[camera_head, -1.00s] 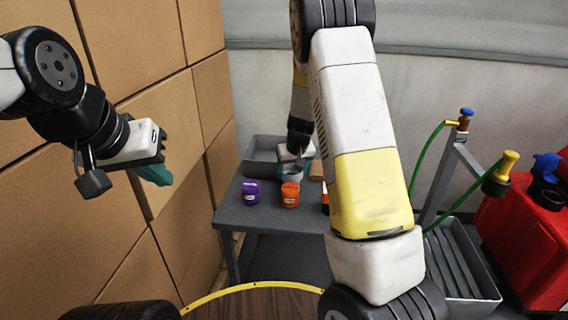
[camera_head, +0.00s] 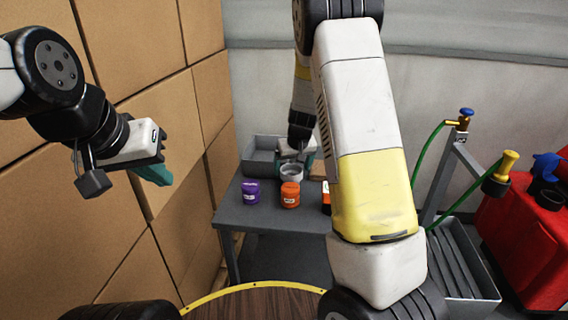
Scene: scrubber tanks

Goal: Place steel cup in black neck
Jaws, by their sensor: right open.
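The steel cup (camera_head: 291,173), a small grey ring-like vessel, stands on the grey table behind the orange jar. My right gripper (camera_head: 302,163) is open right behind the cup; my arm partly hides it, and I cannot tell whether a finger touches the cup. A black neck (camera_head: 546,190) sits on top of the red tank (camera_head: 520,235) at the far right. My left gripper (camera_head: 158,175), with teal fingers, hangs in front of the cardboard boxes, far from the cup; its finger gap is not clear.
A purple jar (camera_head: 251,192) and an orange jar (camera_head: 290,195) stand on the table (camera_head: 232,214), beside a grey bin (camera_head: 259,160). Stacked cardboard boxes (camera_head: 120,240) wall the left. A green hose, a yellow-capped fitting (camera_head: 501,172) and a ribbed grey tray (camera_head: 462,262) lie right.

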